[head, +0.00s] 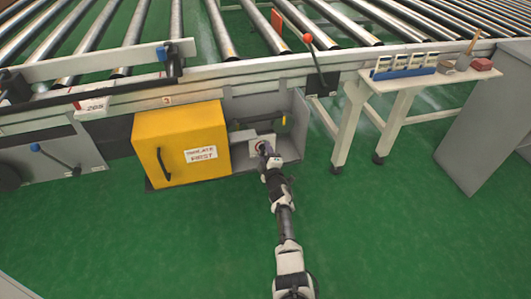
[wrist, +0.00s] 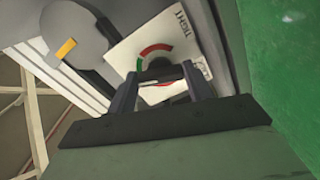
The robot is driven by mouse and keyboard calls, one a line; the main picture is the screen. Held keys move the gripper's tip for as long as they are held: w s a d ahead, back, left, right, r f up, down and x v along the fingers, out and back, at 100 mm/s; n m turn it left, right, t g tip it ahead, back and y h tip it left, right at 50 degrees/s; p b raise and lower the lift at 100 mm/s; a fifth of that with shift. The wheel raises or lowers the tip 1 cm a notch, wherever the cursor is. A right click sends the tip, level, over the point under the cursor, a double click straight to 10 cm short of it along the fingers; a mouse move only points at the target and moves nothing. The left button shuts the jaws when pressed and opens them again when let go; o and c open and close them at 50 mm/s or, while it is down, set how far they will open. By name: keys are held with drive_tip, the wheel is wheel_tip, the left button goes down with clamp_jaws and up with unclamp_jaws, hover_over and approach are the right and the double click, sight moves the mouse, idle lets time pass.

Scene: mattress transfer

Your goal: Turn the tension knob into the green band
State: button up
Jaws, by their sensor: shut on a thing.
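The tension knob (wrist: 160,72) is a dark part between the two fingers of my gripper (wrist: 158,76). My gripper is shut on it, and the fingers hide much of it. Behind it is a pale dial plate (wrist: 122,52) with printed lettering. A curved red band (wrist: 158,49) shows above the knob, and a short green band (wrist: 139,64) shows at its left end. I cannot tell where the knob's pointer stands. In the head view my gripper (head: 263,150) reaches into the open bay beside the yellow cover, against the dial plate (head: 254,142).
A yellow cover (head: 178,122) with a black handle and a label stands left of the bay. A grey round part with an orange mark (wrist: 66,48) is left of the dial. Conveyor rollers (head: 222,32) run above. A side table (head: 420,78) stands right. Green floor is clear in front.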

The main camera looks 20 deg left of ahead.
drive_tip(key=shift+w+r+m, duration=0.1)
drive_tip(key=shift+r+m, duration=0.05)
drive_tip(key=shift+m, duration=0.75)
drive_tip(key=o, duration=1)
drive_tip(key=shift+p+v, duration=3.65)
drive_tip(key=shift+v, duration=3.3)
